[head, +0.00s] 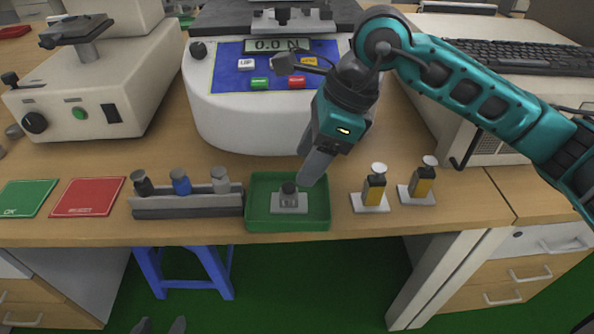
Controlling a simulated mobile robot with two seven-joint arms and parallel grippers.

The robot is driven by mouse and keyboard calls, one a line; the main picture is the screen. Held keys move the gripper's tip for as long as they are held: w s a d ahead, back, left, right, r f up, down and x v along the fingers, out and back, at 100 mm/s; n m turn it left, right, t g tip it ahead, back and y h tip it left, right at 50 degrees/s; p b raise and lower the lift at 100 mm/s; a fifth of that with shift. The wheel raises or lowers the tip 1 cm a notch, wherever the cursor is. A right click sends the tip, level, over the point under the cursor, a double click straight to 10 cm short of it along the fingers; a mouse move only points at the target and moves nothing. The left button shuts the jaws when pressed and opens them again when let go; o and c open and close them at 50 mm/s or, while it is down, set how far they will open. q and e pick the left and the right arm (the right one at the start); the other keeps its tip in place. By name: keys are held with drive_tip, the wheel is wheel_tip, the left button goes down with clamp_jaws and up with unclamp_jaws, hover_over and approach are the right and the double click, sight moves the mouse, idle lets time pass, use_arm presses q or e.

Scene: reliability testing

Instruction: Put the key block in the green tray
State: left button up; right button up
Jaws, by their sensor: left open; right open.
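The green tray (323,222) sits near the table's front edge. A light grey block with a dark round top (289,201) stands upright inside it; I take this to be the key block, though no label shows. My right gripper (313,168) is open, tilted down at the tray's back right corner. Its fingers are up and to the right of the block and look apart from it. My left gripper (161,326) shows only as two grey fingertips at the bottom edge, apart and empty, below the tabletop's front edge.
A grey rack (188,205) with black, blue and grey-topped pieces stands left of the tray. Two yellow-and-black pieces on white bases (370,201) (424,182) stand right. A red mat (88,197) and green mat (27,198) lie left. A tester with display (222,125) stands behind.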

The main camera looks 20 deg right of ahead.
drive_tip(key=shift+p+v, duration=0.3)
drive_tip(key=shift+v, duration=2.1)
